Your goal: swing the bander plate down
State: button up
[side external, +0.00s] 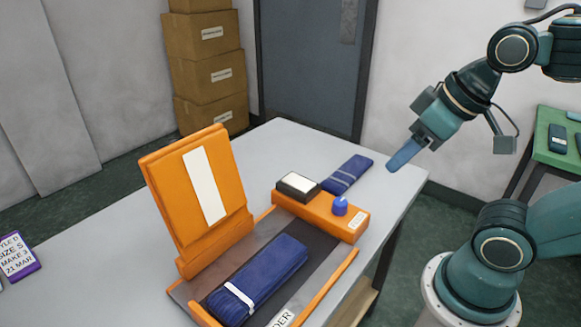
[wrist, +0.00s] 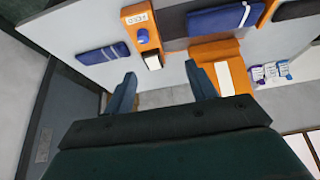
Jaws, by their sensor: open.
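The bander plate (side external: 172,203) is orange with a white strip and stands raised, leaning slightly back, at the left of the bander. It also shows in the wrist view (wrist: 211,52), partly behind a finger. A folded blue knit (side external: 262,275) with a white band lies on the dark bed (side external: 318,258) between orange rails; it shows in the wrist view too (wrist: 215,20). My gripper (side external: 402,157) is open and empty, in the air right of the bander and well apart from the plate. Both fingers show in the wrist view (wrist: 161,87).
An orange control box (side external: 320,212) with a blue knob (side external: 340,206) and a white-topped block (side external: 298,185) stands at the bed's far end. Another blue knit (side external: 348,174) lies behind it. A label card (side external: 17,258) is at far left. Cartons (side external: 212,75) stand behind the table.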

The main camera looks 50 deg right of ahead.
jog(key=shift+w+r, duration=0.2)
jog(key=c, duration=0.9)
jog(key=shift+g, duration=0.4)
jog(key=w+r, duration=0.2)
jog(key=w, duration=0.1)
jog(key=w+r, duration=0.2)
jog(key=w, duration=0.1)
jog(key=w+a+r, duration=0.1)
jog(key=w+r, duration=0.1)
jog(key=w, duration=0.2)
jog(key=shift+w+a+r, duration=0.1)
jog(key=shift+r, duration=0.15)
grip_shut()
jog(key=w+a+f, duration=0.1)
jog(key=w+a, duration=0.3)
jog(key=w, duration=0.5)
jog(key=w+a+f+g, duration=0.1)
jog(key=w+a, duration=0.3)
jog(key=w, duration=0.5)
jog(key=w+a+g, duration=0.1)
jog(key=w+a, duration=0.2)
jog(key=w, duration=0.6)
jog(key=shift+a+f, duration=0.4)
